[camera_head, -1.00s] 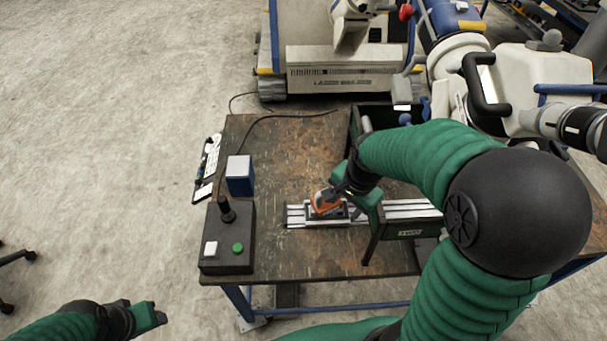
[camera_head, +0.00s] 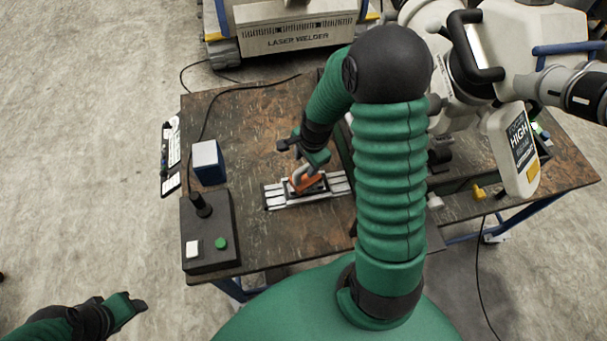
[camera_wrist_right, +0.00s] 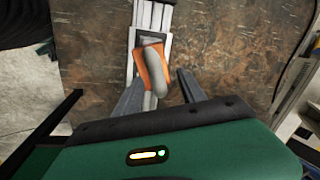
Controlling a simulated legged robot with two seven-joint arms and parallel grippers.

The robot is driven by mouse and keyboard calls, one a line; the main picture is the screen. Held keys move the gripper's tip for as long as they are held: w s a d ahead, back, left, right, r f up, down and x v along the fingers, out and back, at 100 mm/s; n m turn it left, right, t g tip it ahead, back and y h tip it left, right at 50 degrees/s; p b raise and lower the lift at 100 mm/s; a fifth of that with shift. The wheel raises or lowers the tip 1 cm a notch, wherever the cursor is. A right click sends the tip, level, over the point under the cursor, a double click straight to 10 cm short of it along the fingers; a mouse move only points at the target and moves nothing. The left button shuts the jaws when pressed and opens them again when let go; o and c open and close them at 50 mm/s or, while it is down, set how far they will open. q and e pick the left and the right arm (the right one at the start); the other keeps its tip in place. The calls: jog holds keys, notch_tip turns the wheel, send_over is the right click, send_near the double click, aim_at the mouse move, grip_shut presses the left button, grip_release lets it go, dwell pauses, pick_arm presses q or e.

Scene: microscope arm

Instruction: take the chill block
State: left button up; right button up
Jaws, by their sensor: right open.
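An orange block with a rounded grey handle on top, which I take to be the chill block (camera_head: 303,184), sits on a slotted aluminium rail (camera_head: 338,182) on the worn table. It also shows in the right wrist view (camera_wrist_right: 151,68). My right gripper (camera_head: 301,155) is open and empty, just behind and above the block in the head view. In the right wrist view my right gripper (camera_wrist_right: 158,82) has a finger on each side of the grey handle; I cannot tell whether they touch it. My left gripper (camera_head: 135,303) hangs off the table at lower left; its opening is unclear.
A blue and white box (camera_head: 208,163) and a black control box (camera_head: 209,235) with a green button stand on the table's left. A white microscope-like machine (camera_head: 508,40) fills the right. A cable (camera_head: 222,98) lies at the back left.

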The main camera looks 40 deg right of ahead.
aim_at(308, 168)
jog(key=f, duration=0.3)
jog(key=shift+s+d+f+p, duration=0.1)
jog(key=shift+d+f+p, duration=0.1)
jog(key=shift+f+p, duration=0.15)
jog(key=shift+a+f, duration=0.1)
jog(key=shift+f, duration=0.1)
jog(key=shift+w+a, duration=0.25)
jog(key=shift+w, duration=0.05)
jog(key=shift+c, duration=1.5)
jog(key=shift+s+r, duration=0.1)
jog(key=c, duration=0.7)
jog(key=shift+d, duration=0.15)
grip_shut()
